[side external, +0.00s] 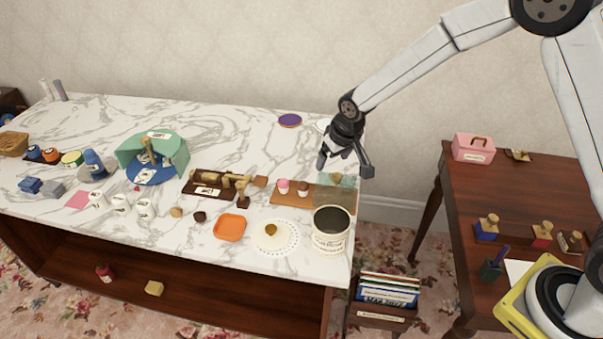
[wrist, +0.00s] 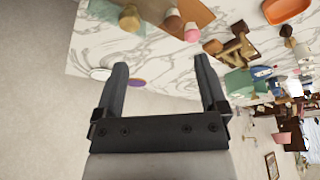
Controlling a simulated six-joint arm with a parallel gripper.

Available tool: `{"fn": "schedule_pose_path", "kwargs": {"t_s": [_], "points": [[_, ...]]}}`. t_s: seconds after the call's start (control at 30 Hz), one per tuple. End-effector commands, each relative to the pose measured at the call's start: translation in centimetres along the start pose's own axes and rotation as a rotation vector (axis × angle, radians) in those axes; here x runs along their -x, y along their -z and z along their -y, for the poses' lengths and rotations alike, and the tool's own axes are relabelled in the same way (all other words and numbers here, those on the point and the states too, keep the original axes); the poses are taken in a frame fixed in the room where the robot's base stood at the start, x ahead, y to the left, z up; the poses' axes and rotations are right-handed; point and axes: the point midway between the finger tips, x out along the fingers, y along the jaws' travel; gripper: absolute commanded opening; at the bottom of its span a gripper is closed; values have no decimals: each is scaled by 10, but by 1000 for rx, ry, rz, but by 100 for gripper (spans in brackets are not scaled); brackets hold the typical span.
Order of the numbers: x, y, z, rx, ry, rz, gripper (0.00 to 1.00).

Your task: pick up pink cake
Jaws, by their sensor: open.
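The pink cake (side external: 283,186) is a small cupcake with a pink top. It stands on a brown wooden board (side external: 291,200) beside a brown-topped cake (side external: 303,188). In the wrist view the pink cake (wrist: 192,32) is at the upper middle, past the fingertips, with the brown-topped cake (wrist: 173,20) next to it. My gripper (side external: 345,171) is open and empty, above and to the right of the cakes, near the table's right end. In the wrist view my gripper (wrist: 160,62) shows both fingers apart with nothing between them.
An orange plate (side external: 230,227), a white doily (side external: 275,237) and a brown rack (side external: 215,186) are nearby. The table's back is mostly clear.

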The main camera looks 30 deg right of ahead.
Motion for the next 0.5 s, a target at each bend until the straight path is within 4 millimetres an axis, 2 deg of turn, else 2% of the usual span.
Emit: {"fn": "schedule_pose_path", "kwargs": {"t_s": [0.03,0.2,0.5], "points": [[-12,9,6,2,0,-4,92],[-45,37,25,2,1,-25,92],[-95,68,54,-2,4,-59,92]]}}
